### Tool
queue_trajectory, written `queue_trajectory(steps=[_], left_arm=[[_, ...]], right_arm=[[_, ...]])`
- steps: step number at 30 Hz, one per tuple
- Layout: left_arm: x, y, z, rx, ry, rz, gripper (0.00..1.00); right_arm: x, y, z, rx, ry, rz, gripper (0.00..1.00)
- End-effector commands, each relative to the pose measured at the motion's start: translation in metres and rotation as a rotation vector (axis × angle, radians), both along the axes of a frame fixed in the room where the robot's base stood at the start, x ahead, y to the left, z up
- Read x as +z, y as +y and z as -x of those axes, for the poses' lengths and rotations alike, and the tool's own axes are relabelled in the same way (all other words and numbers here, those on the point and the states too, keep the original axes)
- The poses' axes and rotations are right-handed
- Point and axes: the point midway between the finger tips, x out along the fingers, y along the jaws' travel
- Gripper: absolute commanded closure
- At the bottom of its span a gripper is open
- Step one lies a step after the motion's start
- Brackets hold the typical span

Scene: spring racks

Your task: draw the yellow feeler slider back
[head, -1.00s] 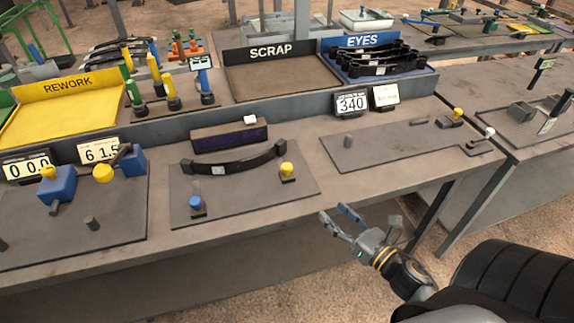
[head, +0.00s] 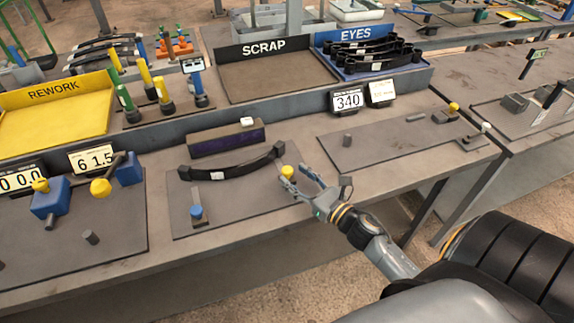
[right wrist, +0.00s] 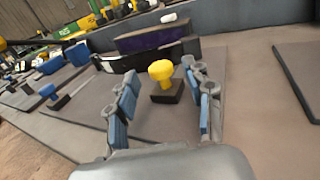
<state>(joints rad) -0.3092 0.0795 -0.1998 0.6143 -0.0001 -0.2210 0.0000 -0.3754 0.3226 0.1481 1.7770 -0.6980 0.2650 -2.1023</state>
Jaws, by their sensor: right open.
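The yellow feeler slider's knob (head: 287,172) stands on a small dark block at the right end of the middle fixture plate (head: 245,205). My right gripper (head: 292,177) is open beside it, coming from the front right. In the right wrist view the yellow knob (right wrist: 161,71) shows upright between the lines of the two blue-padded fingers (right wrist: 160,90), apart from both. A black curved spring (head: 232,168) lies across the back of the plate. A blue knob (head: 196,212) stands on the plate's left side. My left gripper is not in view.
A dark display box (head: 226,140) with a white button stands behind the spring. The right fixture plate (head: 390,145) has another yellow knob (head: 453,107). The left fixture (head: 80,235) has blue blocks with yellow knobs. SCRAP and EYES trays (head: 275,75) stand behind.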

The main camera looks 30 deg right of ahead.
Motion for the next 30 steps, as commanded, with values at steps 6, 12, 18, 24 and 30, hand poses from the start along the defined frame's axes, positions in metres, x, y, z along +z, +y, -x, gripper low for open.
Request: queue_trajectory(steps=[6, 12, 18, 24, 30], left_arm=[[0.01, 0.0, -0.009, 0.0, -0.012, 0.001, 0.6], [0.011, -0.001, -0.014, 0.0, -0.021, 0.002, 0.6], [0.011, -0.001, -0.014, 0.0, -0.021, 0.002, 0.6], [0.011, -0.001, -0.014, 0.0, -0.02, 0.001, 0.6], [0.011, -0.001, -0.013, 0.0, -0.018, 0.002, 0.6]], right_arm=[[0.001, 0.005, -0.031, -0.001, 0.0, -0.001, 0.48], [0.0, 0.006, -0.04, -0.001, 0.001, 0.0, 0.48], [-0.001, 0.007, -0.04, 0.0, 0.001, 0.0, 0.48], [-0.001, 0.006, -0.04, 0.0, 0.001, 0.0, 0.81], [-0.001, 0.006, -0.04, 0.0, 0.001, 0.0, 1.0]])
